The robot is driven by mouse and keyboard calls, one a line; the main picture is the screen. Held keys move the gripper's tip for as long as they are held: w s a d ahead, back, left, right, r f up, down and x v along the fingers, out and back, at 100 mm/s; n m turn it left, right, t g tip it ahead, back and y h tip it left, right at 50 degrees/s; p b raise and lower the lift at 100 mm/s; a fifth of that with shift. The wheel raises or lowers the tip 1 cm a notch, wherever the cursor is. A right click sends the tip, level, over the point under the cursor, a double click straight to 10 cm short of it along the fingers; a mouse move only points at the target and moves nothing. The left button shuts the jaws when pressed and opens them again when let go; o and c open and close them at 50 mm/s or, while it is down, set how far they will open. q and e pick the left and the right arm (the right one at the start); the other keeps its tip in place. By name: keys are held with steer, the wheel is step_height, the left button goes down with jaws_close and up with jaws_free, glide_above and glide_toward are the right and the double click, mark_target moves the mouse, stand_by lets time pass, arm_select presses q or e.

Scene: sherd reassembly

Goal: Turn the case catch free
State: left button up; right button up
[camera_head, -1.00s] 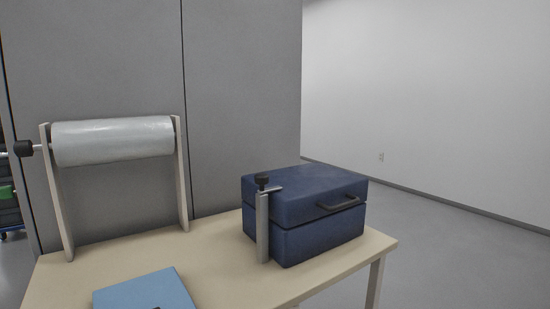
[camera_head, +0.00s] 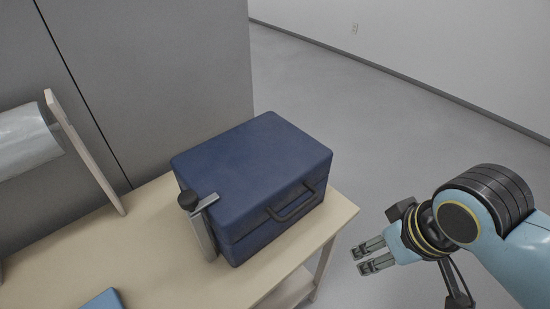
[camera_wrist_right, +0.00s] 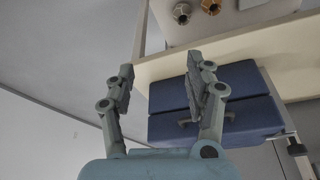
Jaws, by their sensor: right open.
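The dark blue case (camera_head: 250,170) stands shut on the table, with a dark handle (camera_head: 293,203) on its front side. The catch, a metal bar with a black knob (camera_head: 188,199), is at the case's left end, its post (camera_head: 203,238) upright against the case. My right gripper (camera_head: 362,258) is open and empty, to the right of the table and apart from the case. In the right wrist view the case (camera_wrist_right: 250,110) appears beyond my open fingers (camera_wrist_right: 160,85), and the catch's knob (camera_wrist_right: 296,149) shows at the right. My left gripper is not in view.
The case stands on a pale table (camera_head: 155,255) near its right edge. A roll of clear film (camera_head: 25,140) on a stand is at the left. A light blue flat object (camera_head: 103,300) lies at the front. Open floor is to the right.

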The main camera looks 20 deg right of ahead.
steer(key=w+a+r+m+y+p, duration=0.1)
steer(key=w+a+r+m+y, duration=0.15)
steer(key=a+r, duration=0.2)
steer(key=m+t+y+p, duration=0.1)
steer(key=m+t+y, duration=0.2)
steer(key=m+y, duration=1.25)
glide_toward(188, 196)
step_height(188, 196, up, 5)
steer(key=a+m+h, duration=0.1)
steer(key=m+h, duration=0.4)
steer(key=h, duration=0.1)
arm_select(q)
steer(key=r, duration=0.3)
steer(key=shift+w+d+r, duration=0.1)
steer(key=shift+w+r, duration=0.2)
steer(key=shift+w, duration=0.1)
arm_select(e)
steer(key=x, duration=0.6)
steer(key=s+x, duration=0.1)
steer(key=x, duration=0.3)
steer(key=shift+a+f, duration=0.2)
steer(key=shift+a, duration=0.05)
jaws_close()
